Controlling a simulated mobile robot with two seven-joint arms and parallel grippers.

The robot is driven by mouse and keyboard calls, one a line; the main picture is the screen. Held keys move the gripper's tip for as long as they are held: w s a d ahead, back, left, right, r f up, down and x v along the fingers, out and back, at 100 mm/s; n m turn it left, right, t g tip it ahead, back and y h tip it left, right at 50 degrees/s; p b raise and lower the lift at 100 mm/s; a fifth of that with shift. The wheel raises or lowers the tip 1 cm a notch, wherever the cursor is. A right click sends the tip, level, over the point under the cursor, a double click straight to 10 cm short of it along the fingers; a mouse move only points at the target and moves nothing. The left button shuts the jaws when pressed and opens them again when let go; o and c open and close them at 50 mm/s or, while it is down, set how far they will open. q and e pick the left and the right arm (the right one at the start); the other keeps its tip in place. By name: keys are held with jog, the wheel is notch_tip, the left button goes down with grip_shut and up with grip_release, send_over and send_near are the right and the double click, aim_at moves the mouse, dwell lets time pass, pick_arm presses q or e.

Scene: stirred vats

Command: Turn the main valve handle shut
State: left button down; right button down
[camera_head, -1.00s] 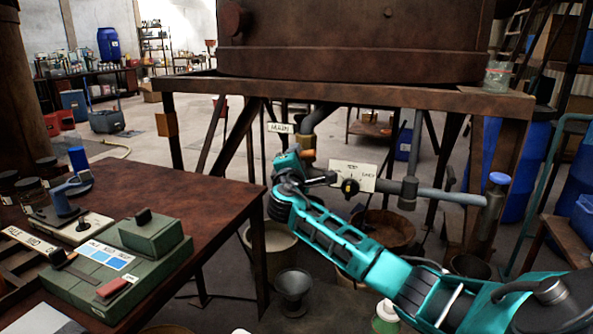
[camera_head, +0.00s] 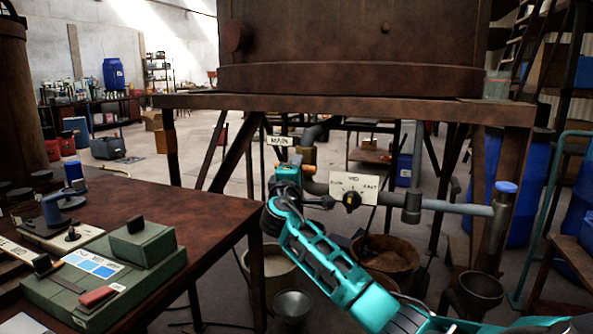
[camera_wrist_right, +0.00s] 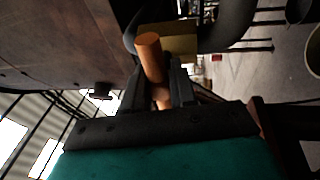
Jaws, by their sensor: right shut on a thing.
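The MAIN sign (camera_head: 279,141) hangs on the pipework under the big rusty vat in the head view. The brass main valve body (camera_head: 307,156) is just right of it and below. My right gripper (camera_head: 286,172) is at this valve, at the end of the teal arm from the lower right. In the right wrist view the orange valve handle (camera_wrist_right: 149,48) passes between the dark fingers of my right gripper (camera_wrist_right: 160,92), which is shut on it. The brass body also shows behind the handle (camera_wrist_right: 182,42). My left gripper is not in view.
A dial plate (camera_head: 365,186) with a black knob is on the pipe right of the valve. A blue-capped pipe end (camera_head: 505,188) stands farther right. A rusty-topped table (camera_head: 200,215) with a green control box (camera_head: 100,275) is at left. Buckets (camera_head: 385,257) stand below the pipe.

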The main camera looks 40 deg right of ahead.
jog(key=shift+f, duration=0.25)
jog(key=c, duration=1.1)
grip_release()
jog(key=shift+o, duration=0.5)
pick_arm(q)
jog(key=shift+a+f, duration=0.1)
pick_arm(e)
jog(key=shift+r, duration=0.15)
pick_arm(q)
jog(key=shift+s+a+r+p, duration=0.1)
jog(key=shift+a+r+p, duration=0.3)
jog(key=shift+p, duration=0.6)
pick_arm(e)
jog(key=v, duration=1.3)
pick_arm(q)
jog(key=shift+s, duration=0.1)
